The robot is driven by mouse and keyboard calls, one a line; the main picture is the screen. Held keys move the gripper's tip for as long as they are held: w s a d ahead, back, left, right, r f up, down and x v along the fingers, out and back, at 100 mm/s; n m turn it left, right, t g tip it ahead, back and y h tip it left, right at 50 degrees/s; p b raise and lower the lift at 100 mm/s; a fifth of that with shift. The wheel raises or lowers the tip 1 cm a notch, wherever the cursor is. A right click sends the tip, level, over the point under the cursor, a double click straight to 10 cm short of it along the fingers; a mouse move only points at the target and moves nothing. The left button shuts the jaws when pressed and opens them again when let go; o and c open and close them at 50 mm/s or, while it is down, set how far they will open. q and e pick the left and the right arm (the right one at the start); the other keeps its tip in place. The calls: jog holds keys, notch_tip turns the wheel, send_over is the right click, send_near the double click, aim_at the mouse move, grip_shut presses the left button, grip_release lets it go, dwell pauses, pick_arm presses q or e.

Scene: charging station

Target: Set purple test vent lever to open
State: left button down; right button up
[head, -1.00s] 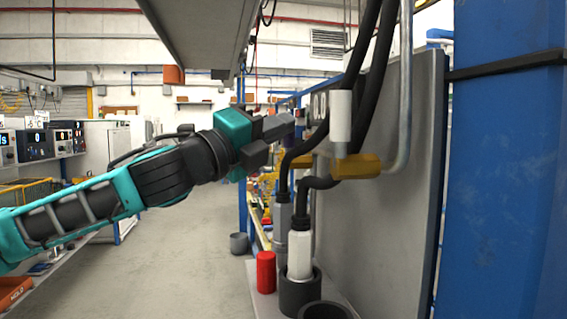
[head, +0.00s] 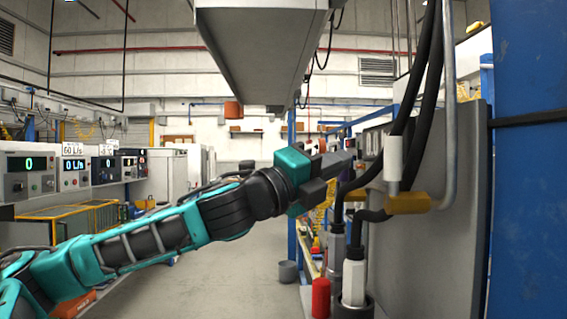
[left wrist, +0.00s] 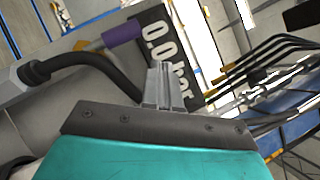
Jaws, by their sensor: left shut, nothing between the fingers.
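The purple lever (left wrist: 122,33) shows in the left wrist view, at the upper left beside a dark display panel reading 0.0 bar (left wrist: 165,50). I cannot make it out in the head view. My left gripper (head: 335,165) is shut and empty, next to the panel's hoses in the head view. In the left wrist view its closed fingers (left wrist: 163,84) point at the display, below and right of the purple lever. I see no contact with the lever. My right gripper is not in view.
Black hoses (head: 422,110) and a yellow fitting (head: 407,203) stand right of my left gripper. A red cylinder (head: 320,298) stands below. A grey overhead box (head: 262,45) hangs above. Floor (head: 215,275) is open to the left.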

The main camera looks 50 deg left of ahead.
pick_arm(q)
jog(key=s+b, duration=0.9)
jog(key=s, duration=0.1)
jog(key=shift+s+a, duration=0.2)
jog(key=shift+a, duration=0.25)
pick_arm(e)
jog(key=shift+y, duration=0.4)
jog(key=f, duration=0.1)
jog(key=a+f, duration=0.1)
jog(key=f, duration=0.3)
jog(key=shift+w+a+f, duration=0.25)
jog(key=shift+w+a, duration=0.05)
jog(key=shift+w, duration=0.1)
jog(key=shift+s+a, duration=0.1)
